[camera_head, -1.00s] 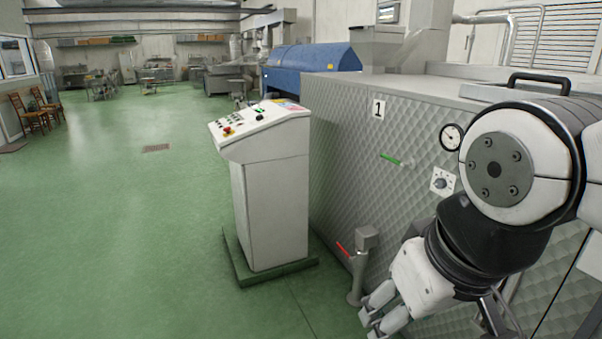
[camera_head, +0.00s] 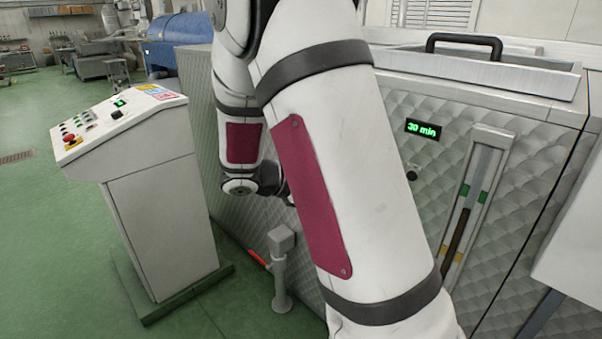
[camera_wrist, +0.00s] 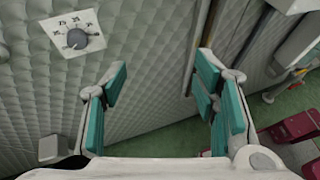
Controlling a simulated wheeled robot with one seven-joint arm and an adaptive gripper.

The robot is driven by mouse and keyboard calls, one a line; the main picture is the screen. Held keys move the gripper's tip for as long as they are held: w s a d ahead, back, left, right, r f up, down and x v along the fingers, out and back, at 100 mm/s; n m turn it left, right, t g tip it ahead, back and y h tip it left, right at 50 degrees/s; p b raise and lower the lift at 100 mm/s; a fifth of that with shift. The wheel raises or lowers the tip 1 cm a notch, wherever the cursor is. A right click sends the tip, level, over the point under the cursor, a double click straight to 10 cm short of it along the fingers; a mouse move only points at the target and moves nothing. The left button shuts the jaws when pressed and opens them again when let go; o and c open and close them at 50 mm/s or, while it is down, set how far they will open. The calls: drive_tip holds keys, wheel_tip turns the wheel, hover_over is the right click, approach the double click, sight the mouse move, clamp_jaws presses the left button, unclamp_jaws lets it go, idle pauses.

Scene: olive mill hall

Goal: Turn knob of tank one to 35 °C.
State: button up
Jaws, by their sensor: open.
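The knob (camera_wrist: 77,38) is a round grey dial on a white scale plate (camera_wrist: 67,51) at the upper left of the wrist view. The plate carries printed numbers; the pointer's exact setting is too small to read. It is fixed to the quilted metal wall of the tank (camera_head: 250,215). My gripper (camera_wrist: 162,72) is open and empty, its teal-padded fingers spread apart. The knob lies beyond and to the left of the left finger, not between the fingers. In the head view my arm hides the knob, and I cannot make out the gripper there.
A white control console (camera_head: 150,200) stands at the left. A post with a red lever (camera_head: 281,268) stands low by the tank. A green "30 min" display (camera_head: 423,130) and a sight gauge (camera_head: 468,210) are right of my arm. Green floor is clear at far left.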

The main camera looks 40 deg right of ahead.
drive_tip(key=w+d+f+n+t+h, duration=0.5)
drive_tip(key=w+d+f+n, duration=0.1)
drive_tip(key=w+f+n, duration=0.5)
drive_tip(key=w+d+r+n, duration=0.1)
drive_tip(key=d, duration=1.2)
drive_tip(key=shift+w+d, duration=0.15)
drive_tip(key=shift+d, duration=0.15)
drive_tip(key=shift+c, duration=0.5)
drive_tip(key=c, duration=1.1)
